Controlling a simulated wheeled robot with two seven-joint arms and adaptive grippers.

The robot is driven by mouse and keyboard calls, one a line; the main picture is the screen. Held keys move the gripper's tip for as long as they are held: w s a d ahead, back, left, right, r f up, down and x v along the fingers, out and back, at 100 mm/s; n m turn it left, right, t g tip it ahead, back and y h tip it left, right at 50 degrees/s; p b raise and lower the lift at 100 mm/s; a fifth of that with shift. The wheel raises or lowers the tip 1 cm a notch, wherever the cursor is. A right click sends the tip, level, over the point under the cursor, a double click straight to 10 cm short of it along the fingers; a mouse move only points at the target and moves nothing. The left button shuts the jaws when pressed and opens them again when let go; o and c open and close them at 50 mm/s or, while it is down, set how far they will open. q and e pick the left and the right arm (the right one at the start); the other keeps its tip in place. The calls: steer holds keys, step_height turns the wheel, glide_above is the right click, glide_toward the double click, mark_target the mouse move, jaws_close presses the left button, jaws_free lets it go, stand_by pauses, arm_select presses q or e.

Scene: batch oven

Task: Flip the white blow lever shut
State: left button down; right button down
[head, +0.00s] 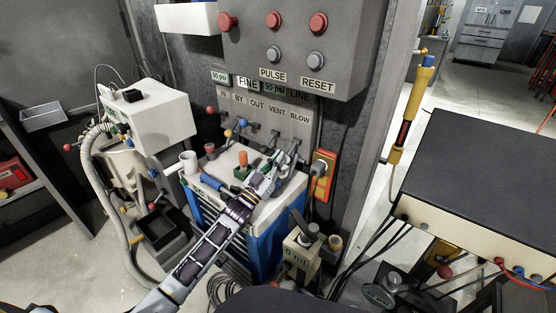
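The valve panel (262,112) carries a row of labels ending in VENT and BLOW at the right. A small pale lever (296,146) is under the BLOW label; its exact angle is too small to tell. My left gripper (275,167) reaches up from the bottom left, over the top of the blue-sided cabinet. Its fingertips are just below the VENT and BLOW levers and partly hide what lies behind them. I cannot tell whether they touch the lever, or how far the fingers are apart. My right gripper is out of view.
A grey control box (300,45) with red and grey buttons overhangs the panel. The blue-sided cabinet (265,240) holds tools and an orange-handled item (243,159). An orange switch plate (322,175) is close right of the gripper. A black-topped bench (485,165) stands at right.

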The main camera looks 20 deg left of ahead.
arm_select(q)
steer(key=shift+f, duration=0.7)
step_height(320, 180, up, 11)
steer(key=shift+r, duration=0.15)
stand_by(0.5)
